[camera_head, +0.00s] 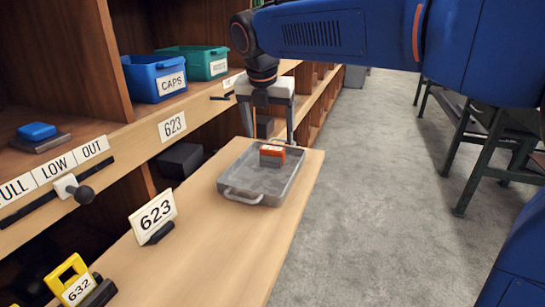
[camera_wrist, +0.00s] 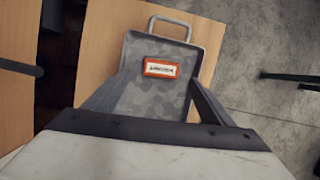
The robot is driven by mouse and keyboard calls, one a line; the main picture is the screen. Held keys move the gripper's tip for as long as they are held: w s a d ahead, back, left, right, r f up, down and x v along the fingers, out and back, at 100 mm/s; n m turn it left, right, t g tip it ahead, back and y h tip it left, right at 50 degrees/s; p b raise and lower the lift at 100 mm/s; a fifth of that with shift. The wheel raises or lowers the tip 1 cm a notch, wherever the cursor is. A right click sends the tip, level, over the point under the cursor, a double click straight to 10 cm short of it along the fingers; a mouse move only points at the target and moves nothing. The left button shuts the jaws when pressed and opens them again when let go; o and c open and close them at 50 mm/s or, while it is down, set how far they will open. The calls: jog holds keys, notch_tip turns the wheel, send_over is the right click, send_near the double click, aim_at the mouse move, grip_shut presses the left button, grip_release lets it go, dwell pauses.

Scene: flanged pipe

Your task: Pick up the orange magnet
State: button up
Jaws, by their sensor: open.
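The orange magnet (camera_head: 272,155) is a small block with a grey front part, sitting in a grey tray (camera_head: 240,197) on the wooden board. In the wrist view the magnet (camera_wrist: 161,68) shows as an orange frame around a pale label with dark lettering, too small to read. My gripper (camera_head: 269,138) is open and empty, pointing down above the far part of the tray. In the wrist view its two fingers (camera_wrist: 160,80) reach toward the tray on either side of the magnet's line. I see no contact with the magnet.
A blue CAPS bin (camera_head: 155,78) and a green bin (camera_head: 194,60) sit on the shelf at left. Grey floor (camera_head: 370,190) lies open at right, before a dark bench.

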aim_at(272, 148)
jog(key=shift+x, duration=3.7)
jog(key=shift+w+d, duration=0.15)
jog(key=shift+r, duration=0.1)
jog(key=c, duration=1.5)
jog(key=shift+o, duration=0.2)
jog(key=shift+r, duration=0.1)
